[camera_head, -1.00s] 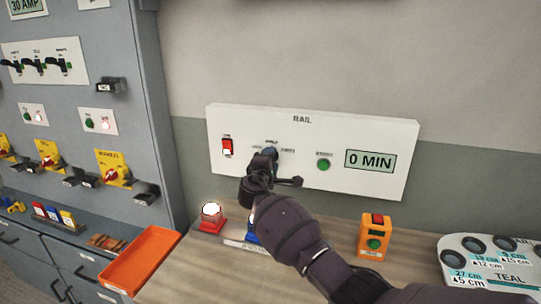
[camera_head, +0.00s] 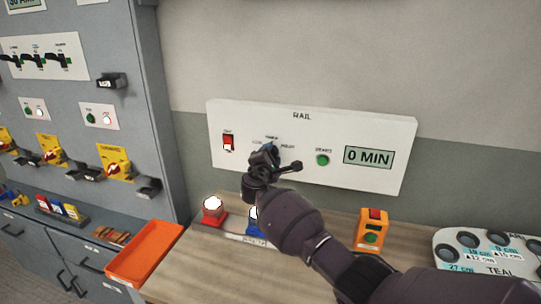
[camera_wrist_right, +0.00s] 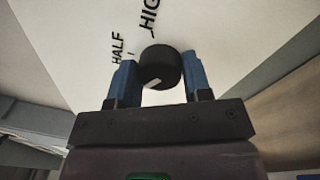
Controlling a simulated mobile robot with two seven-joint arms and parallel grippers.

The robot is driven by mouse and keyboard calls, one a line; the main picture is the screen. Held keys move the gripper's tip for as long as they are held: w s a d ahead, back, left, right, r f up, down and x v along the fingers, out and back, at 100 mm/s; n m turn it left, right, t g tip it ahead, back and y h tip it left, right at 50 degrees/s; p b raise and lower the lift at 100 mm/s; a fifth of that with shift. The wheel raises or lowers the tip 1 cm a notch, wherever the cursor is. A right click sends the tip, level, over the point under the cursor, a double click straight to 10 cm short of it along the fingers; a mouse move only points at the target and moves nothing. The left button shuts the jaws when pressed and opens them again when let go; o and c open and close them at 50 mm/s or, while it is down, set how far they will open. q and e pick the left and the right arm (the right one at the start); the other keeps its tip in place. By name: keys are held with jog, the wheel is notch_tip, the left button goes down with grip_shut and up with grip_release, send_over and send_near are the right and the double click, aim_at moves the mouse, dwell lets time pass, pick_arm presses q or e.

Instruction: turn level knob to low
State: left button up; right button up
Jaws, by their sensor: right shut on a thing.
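The white RAIL panel (camera_head: 302,135) is on the wall. It has LOW, HALF and HIGH marks around a round black level knob (camera_wrist_right: 159,66). My right gripper (camera_head: 269,152) is at the panel, and in the right wrist view its blue fingers (camera_wrist_right: 160,78) are shut on the knob from both sides. A white mark on the knob faces the lower edge of that view, away from the HIGH lettering. The LOW mark is out of sight there. In the head view the gripper hides most of the knob. My left gripper is not in view.
A red rocker switch (camera_head: 228,142) and a green button (camera_head: 322,159) flank the knob; the display (camera_head: 369,157) reads 0 MIN. Below are a red-based lamp (camera_head: 213,211), an orange button box (camera_head: 371,229) and an orange tray (camera_head: 147,250). A grey cabinet (camera_head: 130,60) stands left.

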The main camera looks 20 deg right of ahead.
jog(key=shift+f, duration=0.1)
jog(key=o, duration=0.9)
jog(key=shift+o, duration=0.2)
jog(key=shift+s+a, duration=0.1)
jog(key=b+v, duration=0.1)
jog(key=v, duration=0.9)
jog(key=shift+s+a, duration=0.15)
jog(key=shift+s, duration=0.1)
